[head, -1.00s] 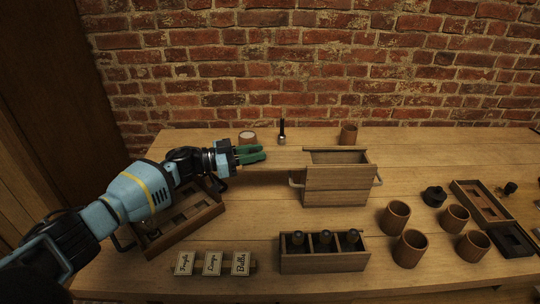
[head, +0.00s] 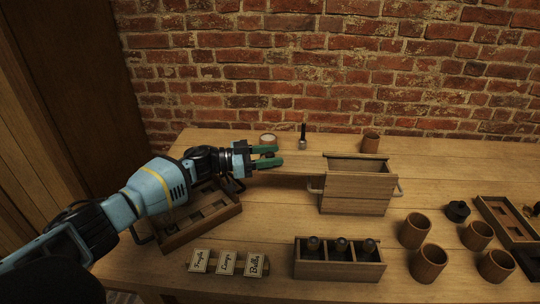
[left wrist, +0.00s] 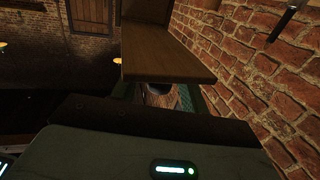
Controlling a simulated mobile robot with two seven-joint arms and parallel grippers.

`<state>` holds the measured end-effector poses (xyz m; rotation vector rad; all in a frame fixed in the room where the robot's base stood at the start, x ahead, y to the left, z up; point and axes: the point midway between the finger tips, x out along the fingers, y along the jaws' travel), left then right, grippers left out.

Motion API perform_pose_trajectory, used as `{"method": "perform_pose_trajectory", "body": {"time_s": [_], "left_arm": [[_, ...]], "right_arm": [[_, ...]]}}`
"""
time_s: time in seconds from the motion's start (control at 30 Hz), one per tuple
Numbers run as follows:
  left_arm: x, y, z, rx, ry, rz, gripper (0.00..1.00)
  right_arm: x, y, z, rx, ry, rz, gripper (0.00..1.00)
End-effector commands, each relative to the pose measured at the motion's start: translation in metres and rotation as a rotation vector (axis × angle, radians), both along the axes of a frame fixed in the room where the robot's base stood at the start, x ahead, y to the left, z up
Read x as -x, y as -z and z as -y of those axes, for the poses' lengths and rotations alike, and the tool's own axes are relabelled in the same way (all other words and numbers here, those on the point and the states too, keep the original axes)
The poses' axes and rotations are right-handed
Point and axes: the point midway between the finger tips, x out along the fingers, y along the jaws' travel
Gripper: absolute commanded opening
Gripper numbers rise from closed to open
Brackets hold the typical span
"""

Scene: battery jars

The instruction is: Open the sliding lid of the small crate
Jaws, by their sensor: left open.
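The small crate (head: 355,194) is a wooden box with side handles, standing on the table right of centre in the head view. Its top is open, and its lid (head: 300,163) is a thin plank sticking out to the left. The lid (left wrist: 165,58) also shows in the left wrist view, leading toward the crate. My left gripper (head: 272,157) has green fingers and is open at the lid's outer left end. A small dark knob-like part (left wrist: 159,89) shows between the fingers in the left wrist view. My right gripper is out of view.
A slotted wooden tray (head: 200,217) lies under my left arm. Label cards (head: 227,263) and a rack of dark jars (head: 339,262) stand in front. Several wooden cups (head: 414,230) are at the right. A round tin (head: 268,139) and a brush-like tool (head: 303,139) stand behind the lid.

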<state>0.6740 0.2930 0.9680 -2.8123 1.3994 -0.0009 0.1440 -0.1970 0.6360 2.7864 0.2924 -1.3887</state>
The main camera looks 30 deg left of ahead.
Motion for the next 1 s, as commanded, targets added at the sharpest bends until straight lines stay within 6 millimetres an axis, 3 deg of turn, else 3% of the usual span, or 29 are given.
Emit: {"method": "perform_pose_trajectory", "body": {"time_s": [0.17, 0.4, 1.0], "left_arm": [[0.000, -0.004, 0.000, -0.001, 0.001, 0.002, 0.45], [0.000, -0.043, -0.001, -0.003, 0.000, 0.007, 0.45], [0.085, -0.045, 0.036, 0.000, 0.002, 0.000, 0.45]], "right_arm": [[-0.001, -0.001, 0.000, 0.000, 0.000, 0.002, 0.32], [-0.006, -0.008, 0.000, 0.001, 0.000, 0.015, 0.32], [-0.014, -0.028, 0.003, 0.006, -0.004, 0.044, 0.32]]}}
